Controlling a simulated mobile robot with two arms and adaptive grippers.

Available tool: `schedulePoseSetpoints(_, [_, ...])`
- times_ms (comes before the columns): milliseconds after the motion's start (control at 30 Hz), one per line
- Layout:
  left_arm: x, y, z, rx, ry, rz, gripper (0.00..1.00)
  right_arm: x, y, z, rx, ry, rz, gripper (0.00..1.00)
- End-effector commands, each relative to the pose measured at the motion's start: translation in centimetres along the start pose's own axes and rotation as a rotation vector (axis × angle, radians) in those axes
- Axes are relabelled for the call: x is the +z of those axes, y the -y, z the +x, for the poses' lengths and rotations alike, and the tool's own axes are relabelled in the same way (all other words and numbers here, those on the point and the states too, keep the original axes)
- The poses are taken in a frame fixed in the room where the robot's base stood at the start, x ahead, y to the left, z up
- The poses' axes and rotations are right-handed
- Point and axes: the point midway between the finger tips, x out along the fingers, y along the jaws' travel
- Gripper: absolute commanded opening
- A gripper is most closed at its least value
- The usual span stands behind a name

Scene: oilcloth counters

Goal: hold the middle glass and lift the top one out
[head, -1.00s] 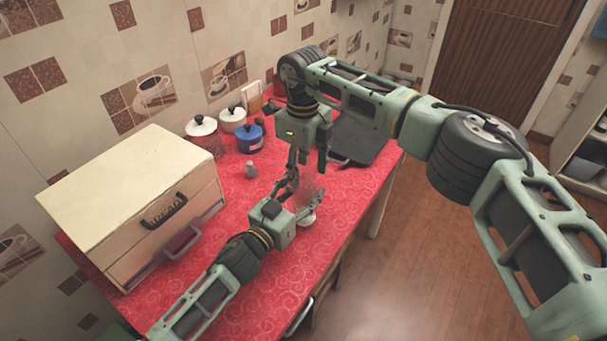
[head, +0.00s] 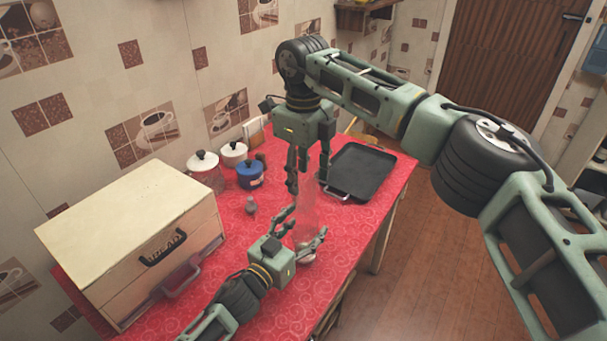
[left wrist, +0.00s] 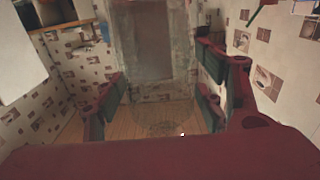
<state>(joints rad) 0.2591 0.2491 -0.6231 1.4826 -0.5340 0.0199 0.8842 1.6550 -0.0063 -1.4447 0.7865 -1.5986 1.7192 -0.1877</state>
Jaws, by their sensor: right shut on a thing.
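Clear, faintly pink glasses stand one above another, and where one ends and another begins is hard to tell. The top glass (head: 308,192) is in my right gripper (head: 309,172), which points down and is shut on it. My left gripper (head: 302,229) is lower, its fingers open on both sides of the clear column. A pale glass base (head: 306,257) shows at the counter just below the left fingers. In the left wrist view a clear glass (left wrist: 158,60) hangs between the spread fingers, its round bottom visible; I cannot tell which glass it is.
A cream bread box (head: 130,230) stands at the left of the red counter (head: 225,280). A dark griddle (head: 362,170) lies to the right.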

Motion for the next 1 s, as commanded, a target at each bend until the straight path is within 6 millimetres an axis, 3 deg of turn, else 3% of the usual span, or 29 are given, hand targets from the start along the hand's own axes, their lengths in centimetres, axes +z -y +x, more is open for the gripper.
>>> schedulePoseSetpoints(467, [0.0,0.0,-0.5,0.000,0.000,-0.001,0.75,0.0,0.0,0.0,0.000,0.001,0.000,0.17])
schedulePoseSetpoints(1000, [0.1,0.0,-10.5,-0.001,0.003,-0.003,0.75,0.0,0.0,0.0,-0.001,0.001,0.000,0.17])
